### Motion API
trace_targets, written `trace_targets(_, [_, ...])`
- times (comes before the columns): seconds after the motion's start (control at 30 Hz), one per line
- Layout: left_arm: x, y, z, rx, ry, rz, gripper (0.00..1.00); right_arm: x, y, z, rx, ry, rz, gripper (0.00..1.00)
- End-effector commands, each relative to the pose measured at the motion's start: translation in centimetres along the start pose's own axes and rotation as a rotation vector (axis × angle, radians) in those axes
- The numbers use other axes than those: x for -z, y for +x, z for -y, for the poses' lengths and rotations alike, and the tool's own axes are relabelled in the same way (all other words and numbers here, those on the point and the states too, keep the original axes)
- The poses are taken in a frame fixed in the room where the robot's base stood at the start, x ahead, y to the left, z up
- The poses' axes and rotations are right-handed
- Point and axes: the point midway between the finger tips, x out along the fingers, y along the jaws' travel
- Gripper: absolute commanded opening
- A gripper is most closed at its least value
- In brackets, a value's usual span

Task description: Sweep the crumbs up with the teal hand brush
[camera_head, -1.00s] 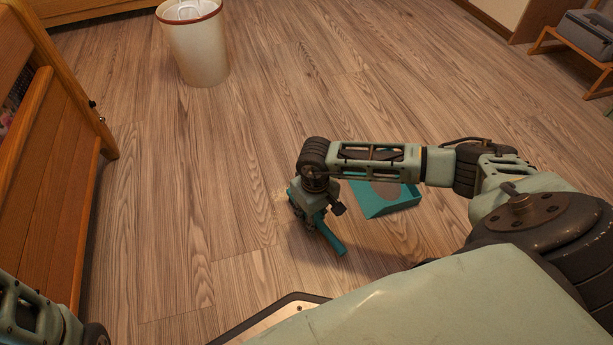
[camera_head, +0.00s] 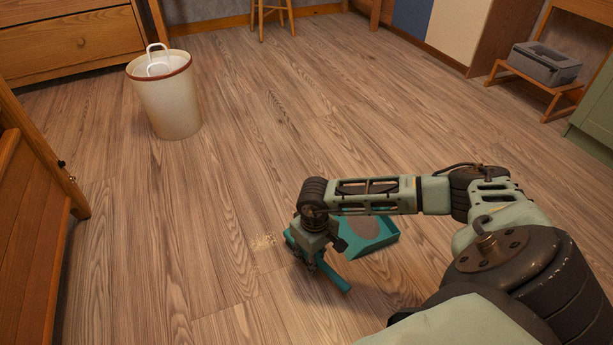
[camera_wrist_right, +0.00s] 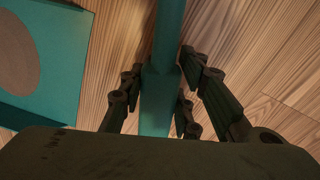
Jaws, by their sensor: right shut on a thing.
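The teal hand brush (camera_head: 334,276) is in my right gripper (camera_head: 314,258), low over the floor; its handle points to the lower right. In the right wrist view the brush handle (camera_wrist_right: 169,40) runs between the fingers of the gripper (camera_wrist_right: 160,90), which are shut on it. A small patch of pale crumbs (camera_head: 263,242) lies on the floor just left of the brush. A teal dustpan (camera_head: 374,239) lies right of the brush, partly hidden by my right arm; its side also shows in the wrist view (camera_wrist_right: 70,55). The bristles are hidden. My left gripper is out of view.
A cream bin (camera_head: 168,105) with a red-brown rim stands on the wooden floor at the back left. A wooden bed-like frame (camera_head: 35,180) is at the left edge. A grey box (camera_head: 545,63) sits on a low wooden stand at the right. The middle floor is clear.

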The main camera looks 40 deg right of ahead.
Motion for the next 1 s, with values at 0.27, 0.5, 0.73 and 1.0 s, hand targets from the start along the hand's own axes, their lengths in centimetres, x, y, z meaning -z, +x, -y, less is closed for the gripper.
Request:
trace_targets(0.27, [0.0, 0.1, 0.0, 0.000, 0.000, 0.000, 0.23, 0.0, -0.1, 0.0, 0.001, -0.001, 0.000, 0.09])
trace_targets(0.5, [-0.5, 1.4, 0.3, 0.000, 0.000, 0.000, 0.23, 0.1, -1.9, 0.0, 0.002, 0.000, -0.001, 0.09])
trace_targets(0.73, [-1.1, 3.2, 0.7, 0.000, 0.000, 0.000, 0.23, 0.1, -4.2, 0.0, 0.001, 0.000, -0.001, 0.09])
trace_targets(1.0, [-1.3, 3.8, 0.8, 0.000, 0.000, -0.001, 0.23, 0.0, -5.1, 0.0, 0.002, 0.000, 0.000, 0.09])
